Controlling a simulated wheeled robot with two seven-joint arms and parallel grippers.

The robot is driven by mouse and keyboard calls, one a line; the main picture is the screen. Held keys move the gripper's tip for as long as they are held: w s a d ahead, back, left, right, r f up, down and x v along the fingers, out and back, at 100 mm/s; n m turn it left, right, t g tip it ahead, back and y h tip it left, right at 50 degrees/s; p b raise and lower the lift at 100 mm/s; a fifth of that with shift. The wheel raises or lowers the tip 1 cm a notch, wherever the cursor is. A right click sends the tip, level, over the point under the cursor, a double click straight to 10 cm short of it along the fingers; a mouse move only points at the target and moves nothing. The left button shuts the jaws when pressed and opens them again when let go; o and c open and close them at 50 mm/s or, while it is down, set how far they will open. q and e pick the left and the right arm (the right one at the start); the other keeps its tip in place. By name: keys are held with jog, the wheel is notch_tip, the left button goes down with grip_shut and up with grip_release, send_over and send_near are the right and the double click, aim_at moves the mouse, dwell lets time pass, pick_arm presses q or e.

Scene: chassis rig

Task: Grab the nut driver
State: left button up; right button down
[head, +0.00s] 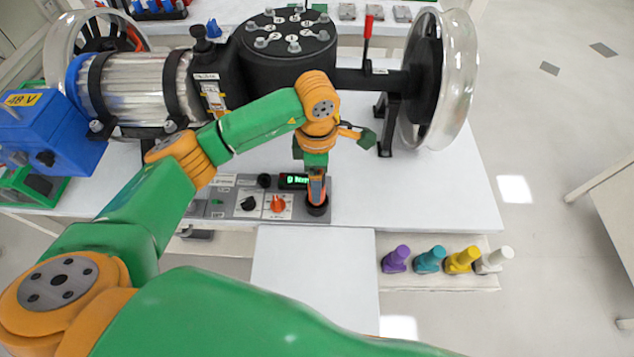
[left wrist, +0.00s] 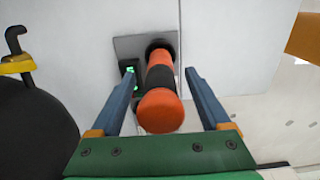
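The nut driver (head: 317,189) has an orange and black handle and stands upright at the right end of a grey control panel (head: 229,206). In the left wrist view the nut driver (left wrist: 160,110) points its orange end cap toward the camera. My left gripper (head: 316,170) is above it, pointing down. In the left wrist view the left gripper (left wrist: 161,73) is open, its two blue fingers on either side of the handle with gaps showing. The driver's lower end is hidden. My right gripper is not in view.
The panel also has knobs and a lit green display (head: 294,181). Behind it stands a chassis rig with a black hub (head: 287,45), wheel (head: 455,80) and blue 48 V box (head: 45,130). Several coloured pegs (head: 429,259) stand at the front right. The white table is clear right of the panel.

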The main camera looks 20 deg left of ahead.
pick_arm(q)
grip_shut()
jog(key=shift+r, duration=0.1)
